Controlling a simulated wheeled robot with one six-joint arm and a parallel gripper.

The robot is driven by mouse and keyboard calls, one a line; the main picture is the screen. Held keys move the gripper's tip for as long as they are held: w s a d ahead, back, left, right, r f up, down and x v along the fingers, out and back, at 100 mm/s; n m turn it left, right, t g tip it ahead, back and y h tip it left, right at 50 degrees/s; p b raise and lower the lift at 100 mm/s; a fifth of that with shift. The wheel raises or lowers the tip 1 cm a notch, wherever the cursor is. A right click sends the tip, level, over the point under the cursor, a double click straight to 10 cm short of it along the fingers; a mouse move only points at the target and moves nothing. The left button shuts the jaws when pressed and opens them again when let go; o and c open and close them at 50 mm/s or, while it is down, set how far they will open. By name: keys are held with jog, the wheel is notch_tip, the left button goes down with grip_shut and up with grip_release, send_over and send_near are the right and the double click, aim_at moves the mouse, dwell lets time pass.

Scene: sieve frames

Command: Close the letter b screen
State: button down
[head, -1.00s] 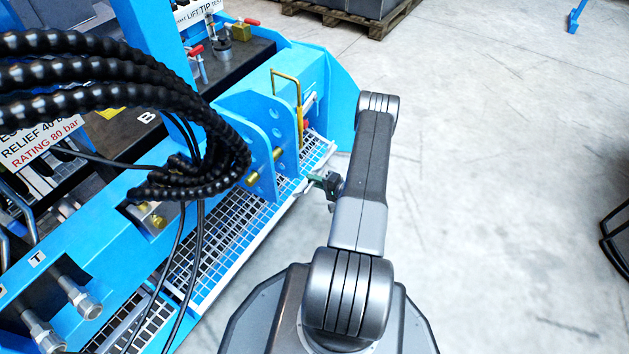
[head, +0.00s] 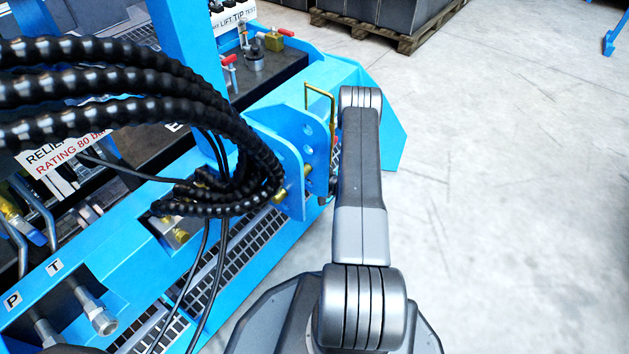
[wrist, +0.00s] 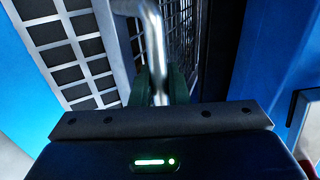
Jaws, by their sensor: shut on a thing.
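My gripper (wrist: 160,86) is shut on a bent metal bar handle (wrist: 153,40) in the wrist view, with a dark green finger on each side. A fine mesh screen panel (wrist: 183,32) stands close behind the handle. A grille with dark rectangular openings (wrist: 68,55) is at the left. My arm hides the gripper there. A partly hidden letter B (head: 175,127) is on the dark block; I cannot read a letter on the screen.
Black hoses (head: 130,110) loop across the left, before the blue machine frame (head: 100,235). A blue bracket (head: 290,165) with a brass pin and yellow handle (head: 320,95) stands close to my arm. Concrete floor (head: 500,200) at the right is clear.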

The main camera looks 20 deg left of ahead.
jog(key=shift+w+a+r, duration=0.2)
jog(key=shift+a+r, duration=0.05)
jog(key=shift+a, duration=0.1)
jog(key=c, duration=1.5)
grip_release()
jog(key=shift+s, duration=0.1)
jog(key=shift+d, duration=0.1)
jog(key=p+v, duration=0.4)
jog(key=v, duration=0.9)
jog(key=shift+s+d, duration=0.1)
jog(key=shift+d, duration=0.2)
